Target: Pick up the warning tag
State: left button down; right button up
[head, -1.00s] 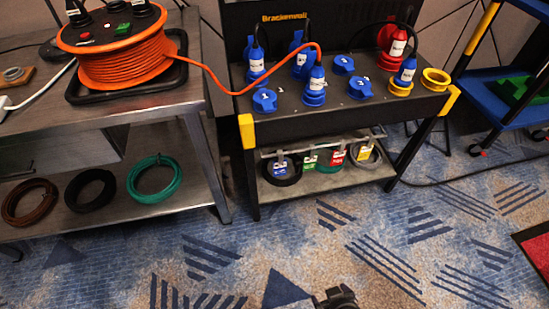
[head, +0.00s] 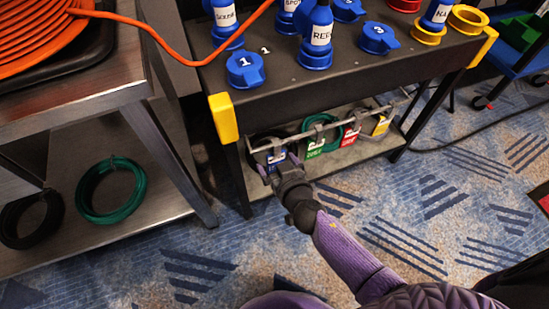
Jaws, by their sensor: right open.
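Several coloured tags hang on a grey rail under the dark bench. The yellow tag (head: 380,126) is at the right end, with the red tag (head: 350,138) beside it, then the green tag (head: 315,148). The blue tag (head: 276,157) is at the left end. Their print is too small to tell which one is the warning tag. My right gripper (head: 271,170) is open, reaching in from the lower right. Its fingertips are at the lower part of the blue tag, partly covering it; contact cannot be told. My left gripper is out of view.
The dark bench (head: 300,90) with blue plugs and yellow corners overhangs the tags. Its lower shelf (head: 350,155) lies beneath them. A steel table (head: 90,95) with an orange cable reel (head: 50,30) stands left, a green cable coil (head: 112,190) on its shelf. The carpet in front is clear.

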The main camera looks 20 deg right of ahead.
jog(key=shift+w+f, duration=0.35)
jog(key=shift+w, duration=0.2)
jog(key=shift+r, duration=0.15)
jog(key=shift+c, duration=0.4)
jog(key=c, duration=1.1)
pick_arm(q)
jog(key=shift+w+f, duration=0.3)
pick_arm(e)
jog(key=shift+c, duration=0.2)
